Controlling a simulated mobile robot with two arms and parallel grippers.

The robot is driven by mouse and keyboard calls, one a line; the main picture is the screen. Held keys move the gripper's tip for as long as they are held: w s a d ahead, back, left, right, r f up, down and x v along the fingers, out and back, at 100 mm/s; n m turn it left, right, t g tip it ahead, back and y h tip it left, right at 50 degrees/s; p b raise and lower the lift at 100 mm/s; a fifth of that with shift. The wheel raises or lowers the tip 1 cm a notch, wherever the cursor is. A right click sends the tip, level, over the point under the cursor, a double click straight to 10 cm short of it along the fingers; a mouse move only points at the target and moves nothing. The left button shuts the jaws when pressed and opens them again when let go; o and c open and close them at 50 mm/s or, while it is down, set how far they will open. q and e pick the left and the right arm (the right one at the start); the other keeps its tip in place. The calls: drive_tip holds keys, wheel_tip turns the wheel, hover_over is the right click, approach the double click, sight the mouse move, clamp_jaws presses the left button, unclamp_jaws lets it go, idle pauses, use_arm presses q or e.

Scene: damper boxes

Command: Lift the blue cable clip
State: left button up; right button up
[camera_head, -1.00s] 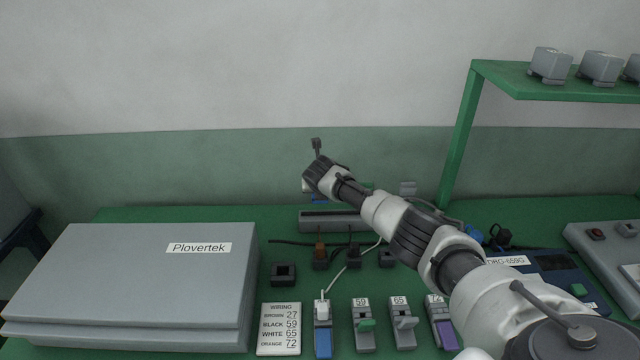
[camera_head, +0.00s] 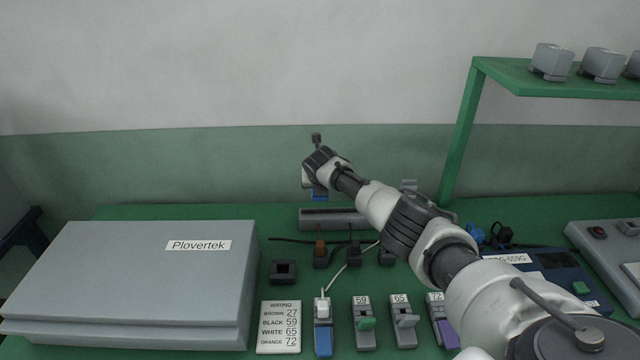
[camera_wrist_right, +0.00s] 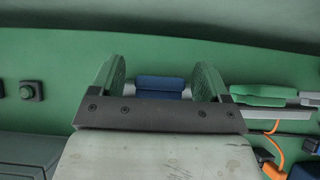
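The blue cable clip (camera_wrist_right: 160,88) shows in the right wrist view between the two fingers of my right gripper (camera_wrist_right: 160,78). The hand hides the rest. My left gripper is not in view.
A grey Plovertek case (camera_head: 130,280) fills the bench's left. A wiring card (camera_head: 280,328) and several numbered lever terminals (camera_head: 363,325) stand in front. A green shelf (camera_head: 550,85) rises at right. In the wrist view a green clip (camera_wrist_right: 262,92) and an orange cable (camera_wrist_right: 272,150) lie right.

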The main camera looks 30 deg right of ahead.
drive_tip(key=p+v, duration=0.1)
drive_tip(key=v, duration=1)
drive_tip(key=shift+f, duration=0.1)
idle(0.5)
